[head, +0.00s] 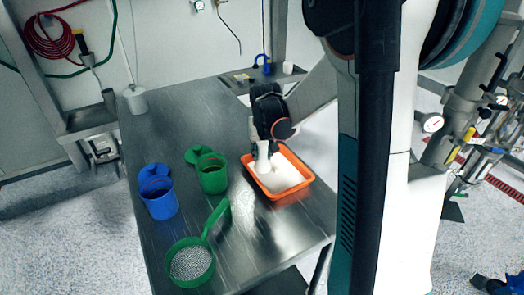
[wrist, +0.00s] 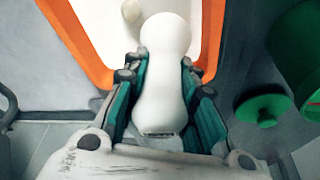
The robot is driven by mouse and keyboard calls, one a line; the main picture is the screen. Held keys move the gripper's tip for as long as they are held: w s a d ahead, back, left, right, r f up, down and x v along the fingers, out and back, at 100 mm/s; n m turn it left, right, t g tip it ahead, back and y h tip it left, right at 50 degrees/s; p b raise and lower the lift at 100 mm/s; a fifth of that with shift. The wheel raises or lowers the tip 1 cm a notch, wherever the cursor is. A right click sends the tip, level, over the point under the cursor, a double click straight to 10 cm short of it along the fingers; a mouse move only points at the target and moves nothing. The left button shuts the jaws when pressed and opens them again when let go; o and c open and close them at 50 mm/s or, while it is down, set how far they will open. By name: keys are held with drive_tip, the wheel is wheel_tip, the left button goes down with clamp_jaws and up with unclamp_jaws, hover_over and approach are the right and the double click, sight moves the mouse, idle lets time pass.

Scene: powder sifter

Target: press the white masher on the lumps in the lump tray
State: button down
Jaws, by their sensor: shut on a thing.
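The white masher (wrist: 160,95) is held between the green pads of my gripper (wrist: 160,85); its rounded end points into the lump tray. In the head view, the masher (head: 263,158) hangs below my gripper (head: 266,142), over the left part of the tray. The lump tray (head: 301,164) is an orange rectangular tray with white contents; its orange rim (wrist: 72,38) also shows in the wrist view. One pale lump (wrist: 132,10) shows beside the masher's far end. Other lumps are too small to make out. I cannot tell whether the masher touches the contents.
An open green container (head: 213,181) with its lid (head: 197,154) stands left of the tray. A blue container (head: 160,204) stands farther left. A green-handled sieve (head: 190,263) holding pale granules lies at the near edge. The metal table (head: 180,115) is clear at the back.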

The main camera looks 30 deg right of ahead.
idle(0.5)
drive_tip(key=shift+r+p, duration=2.7)
drive_tip(key=shift+r, duration=1.05)
drive_tip(key=s+d, duration=0.3)
drive_tip(key=s, duration=0.1)
drive_tip(key=b, duration=0.5)
hover_over(275, 170)
drive_tip(key=shift+f, duration=3.3)
drive_tip(key=shift+f, duration=0.55)
